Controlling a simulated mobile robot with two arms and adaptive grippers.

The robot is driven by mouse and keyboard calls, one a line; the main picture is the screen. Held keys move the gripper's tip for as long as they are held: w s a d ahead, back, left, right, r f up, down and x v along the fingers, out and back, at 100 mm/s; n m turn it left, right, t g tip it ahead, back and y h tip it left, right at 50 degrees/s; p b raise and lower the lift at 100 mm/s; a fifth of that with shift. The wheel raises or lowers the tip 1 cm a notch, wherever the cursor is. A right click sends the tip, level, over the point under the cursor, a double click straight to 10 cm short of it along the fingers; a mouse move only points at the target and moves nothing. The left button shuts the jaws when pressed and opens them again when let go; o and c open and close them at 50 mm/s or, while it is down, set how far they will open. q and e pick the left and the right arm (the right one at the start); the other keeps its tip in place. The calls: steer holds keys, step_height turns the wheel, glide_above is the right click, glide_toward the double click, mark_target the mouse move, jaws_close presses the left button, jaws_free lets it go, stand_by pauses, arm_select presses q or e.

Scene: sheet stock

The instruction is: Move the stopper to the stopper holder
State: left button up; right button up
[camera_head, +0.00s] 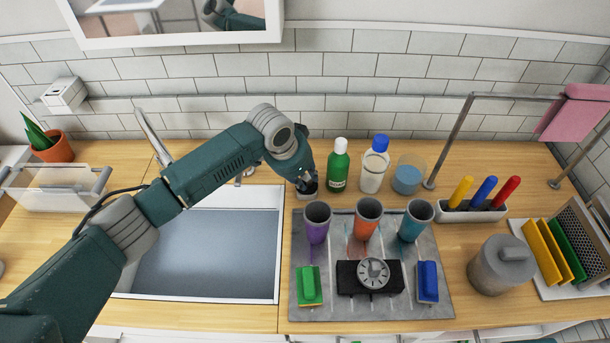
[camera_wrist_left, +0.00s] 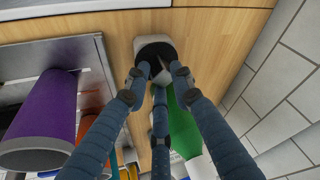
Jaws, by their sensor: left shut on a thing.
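My left gripper (camera_head: 305,180) is at the back of the counter, between the sink and the green bottle. In the left wrist view its fingers (camera_wrist_left: 158,78) are closed around a small dark grey piece, seemingly the stopper (camera_wrist_left: 162,66). Just beyond the fingertips is a small pale round holder with a dark top (camera_wrist_left: 144,42), which stands on the wood and also shows in the head view (camera_head: 308,194). The stopper is at the holder's dark top; the fingers hide whether it is seated in it. My right gripper is not in view.
The green bottle (camera_head: 338,168) stands close to the right of the gripper, with a blue-capped bottle (camera_head: 374,171) beyond. A purple cup (camera_head: 317,230) is just in front, on a grey mat (camera_head: 330,311). The sink (camera_head: 210,255) lies to the left.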

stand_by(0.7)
arm_select(q)
steer(key=shift+s+a+f+p, duration=0.1)
steer(key=shift+f+p, duration=0.4)
stand_by(1.2)
steer(key=o, duration=1.1)
steer(key=shift+o, duration=0.7)
steer(key=o, duration=0.4)
steer(key=shift+r, duration=0.1)
